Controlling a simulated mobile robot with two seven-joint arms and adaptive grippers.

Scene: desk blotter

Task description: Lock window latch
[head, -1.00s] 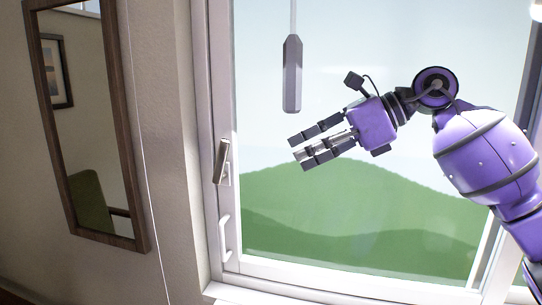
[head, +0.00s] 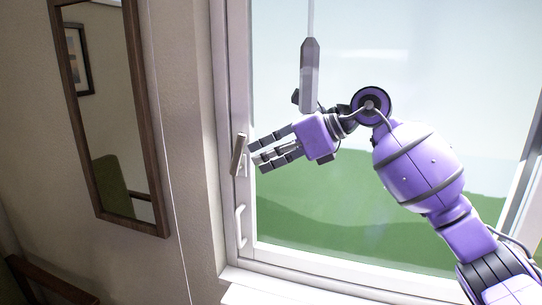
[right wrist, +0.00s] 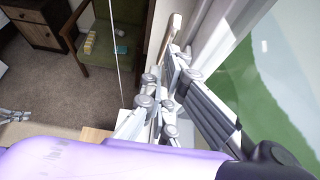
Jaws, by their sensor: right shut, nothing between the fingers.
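The window latch (head: 239,155) is a small lever on the left side of the white window frame, close to upright with a slight tilt. It also seems to show as a pale lever (right wrist: 171,36) at the top of the right wrist view. My right gripper (head: 256,156) is shut and empty, its fingertips just right of the latch. I cannot tell whether they touch it. In the right wrist view the right fingers (right wrist: 165,85) point toward the lever. A grey jointed shape at the left edge there may be my left gripper (right wrist: 14,115); its jaws are unclear.
A white pull handle (head: 240,227) is on the frame below the latch. A grey blind wand (head: 310,75) hangs before the glass, overlapping my right wrist. A thin cord (head: 172,190) and a framed mirror (head: 155,130) are left. A green chair (right wrist: 110,40) stands further off.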

